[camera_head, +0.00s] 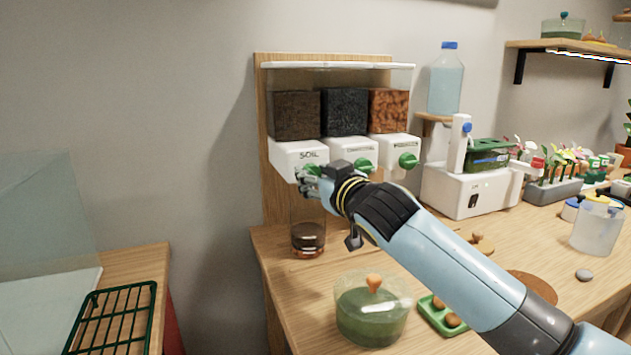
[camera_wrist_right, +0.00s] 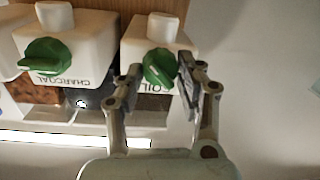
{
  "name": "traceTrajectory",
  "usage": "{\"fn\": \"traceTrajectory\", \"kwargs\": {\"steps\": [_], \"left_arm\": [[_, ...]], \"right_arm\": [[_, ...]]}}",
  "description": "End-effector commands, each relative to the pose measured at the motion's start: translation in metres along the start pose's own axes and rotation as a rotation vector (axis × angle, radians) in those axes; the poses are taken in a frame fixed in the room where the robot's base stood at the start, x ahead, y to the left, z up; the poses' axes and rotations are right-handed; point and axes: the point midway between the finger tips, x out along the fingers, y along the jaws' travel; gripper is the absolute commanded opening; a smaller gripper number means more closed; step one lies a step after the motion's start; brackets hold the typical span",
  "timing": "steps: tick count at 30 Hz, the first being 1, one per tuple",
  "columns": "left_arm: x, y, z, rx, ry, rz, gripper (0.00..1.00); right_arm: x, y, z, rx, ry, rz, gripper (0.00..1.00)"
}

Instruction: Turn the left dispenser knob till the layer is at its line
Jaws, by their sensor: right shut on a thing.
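The left dispenser (camera_head: 299,158), marked SOIL, hangs on a wooden back board with a dark brown block of soil above it. Its green knob (camera_wrist_right: 159,69) sits between the two fingers of my right gripper (camera_wrist_right: 160,74), which is shut on it. In the head view my right gripper (camera_head: 313,178) covers most of this knob. A clear glass (camera_head: 308,232) stands on the table below the soil spout, with a dark brown layer in its bottom. I cannot make out its line clearly. My left gripper is not in view.
The charcoal dispenser's knob (camera_wrist_right: 45,56) is close beside the gripper. A third knob (camera_head: 408,160) is further right. A lidded green jar (camera_head: 372,318) and a green tray (camera_head: 436,322) lie under my right arm. A white machine (camera_head: 465,188) stands at right.

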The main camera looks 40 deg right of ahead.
Motion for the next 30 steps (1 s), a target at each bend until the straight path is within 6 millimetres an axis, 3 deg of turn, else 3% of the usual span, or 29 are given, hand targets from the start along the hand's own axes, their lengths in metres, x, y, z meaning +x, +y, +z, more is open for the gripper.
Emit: {"fn": "traceTrajectory", "kwargs": {"steps": [18,30], "left_arm": [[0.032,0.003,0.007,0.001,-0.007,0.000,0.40],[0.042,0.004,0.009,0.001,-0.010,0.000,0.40]], "right_arm": [[0.000,0.001,0.007,0.551,0.034,-0.025,0.04],[0.000,0.002,0.007,0.744,0.047,-0.033,0.04]]}}
